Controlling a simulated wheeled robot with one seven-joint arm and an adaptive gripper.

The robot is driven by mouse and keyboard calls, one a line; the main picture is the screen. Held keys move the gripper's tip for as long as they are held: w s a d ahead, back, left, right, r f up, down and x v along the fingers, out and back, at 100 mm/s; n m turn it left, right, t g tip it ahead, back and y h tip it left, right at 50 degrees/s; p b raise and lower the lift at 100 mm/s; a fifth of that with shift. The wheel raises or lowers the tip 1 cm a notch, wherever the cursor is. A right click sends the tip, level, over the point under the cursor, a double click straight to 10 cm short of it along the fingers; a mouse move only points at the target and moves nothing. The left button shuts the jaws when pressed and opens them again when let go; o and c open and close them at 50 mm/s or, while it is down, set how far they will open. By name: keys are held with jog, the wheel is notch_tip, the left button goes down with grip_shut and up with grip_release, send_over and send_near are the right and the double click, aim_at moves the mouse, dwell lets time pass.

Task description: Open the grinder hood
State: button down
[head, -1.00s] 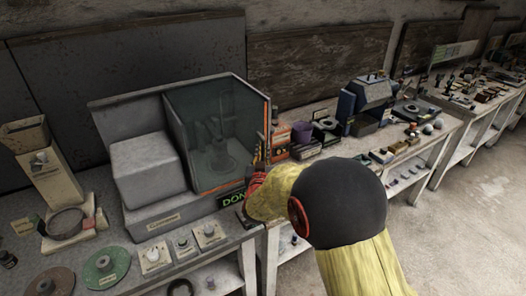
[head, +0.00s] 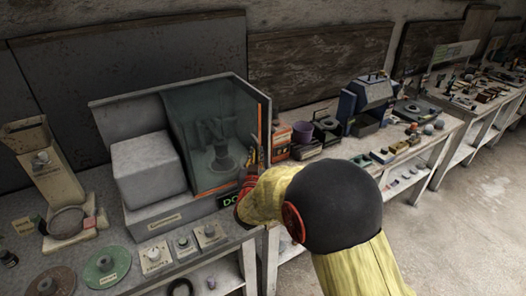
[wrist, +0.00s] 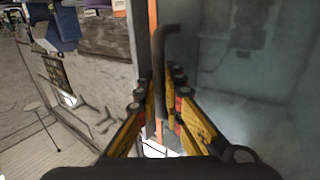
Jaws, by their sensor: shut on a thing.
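The grinder hood (head: 215,130) is a clear, orange-edged enclosure on a grey machine on the bench at left centre. Dark machine parts show through its pane. Its dark bent handle (wrist: 168,50) stands beside an orange edge in the wrist view. My gripper (wrist: 161,88) is shut on this handle, one finger on each side. In the head view my gripper (head: 248,180) is at the hood's right front edge, and my arm hides part of the green-lettered sign (head: 230,199). A narrow gap seems to show beside the hood's right orange edge.
A stone hopper device (head: 48,170) and grinding discs (head: 105,265) stand on the bench at left. Several small knobbed blocks (head: 182,246) lie in front of the machine. Open floor (head: 480,215) lies at right.

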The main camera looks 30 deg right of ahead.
jog(key=a, duration=0.6)
jog(key=a+p, duration=0.1)
jog(key=a, duration=0.6)
jog(key=a+p, duration=0.1)
jog(key=a, duration=0.6)
jog(key=shift+s+a, duration=0.25)
jog(key=shift+s, duration=0.1)
jog(key=c, duration=2.2)
grip_release()
jog(key=shift+c, duration=0.2)
jog(key=shift+s, duration=0.1)
jog(key=v, duration=1.1)
jog(key=shift+s+a, duration=0.2)
jog(key=shift+s, duration=0.15)
